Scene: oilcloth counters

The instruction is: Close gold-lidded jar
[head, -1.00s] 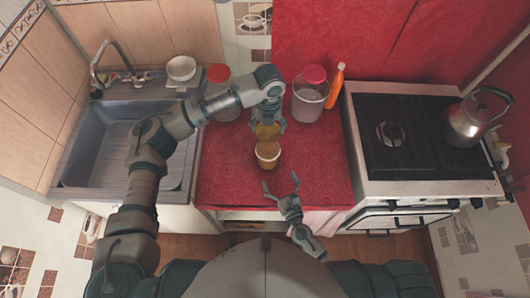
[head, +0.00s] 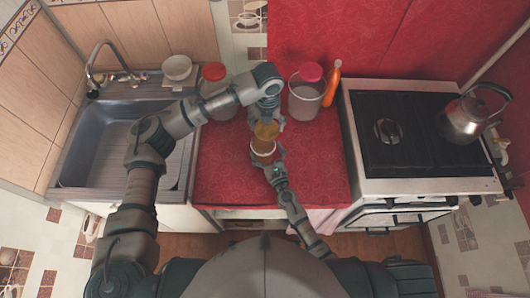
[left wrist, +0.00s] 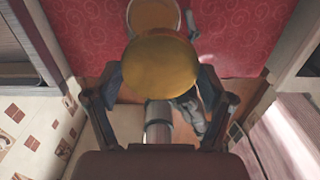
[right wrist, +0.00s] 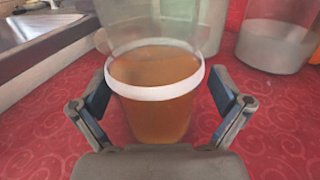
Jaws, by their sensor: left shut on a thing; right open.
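The jar (head: 262,148) stands upright on the red counter, with amber contents and a white band. It also shows in the right wrist view (right wrist: 155,105); I see no lid on it there. My left gripper (head: 267,122) is shut on the gold lid (head: 266,131), just behind and apparently above the jar. The lid (left wrist: 160,62) fills the middle of the left wrist view and the jar (left wrist: 153,15) shows beyond it. My right gripper (head: 267,161) is open at the jar's near side, a finger on either side; contact is not clear.
A clear jar with a red lid (head: 306,90) and an orange bottle (head: 332,83) stand at the back right of the counter. Another red-lidded jar (head: 216,74) is partly behind my left arm. The sink (head: 100,150) is left, the stove (head: 415,140) right.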

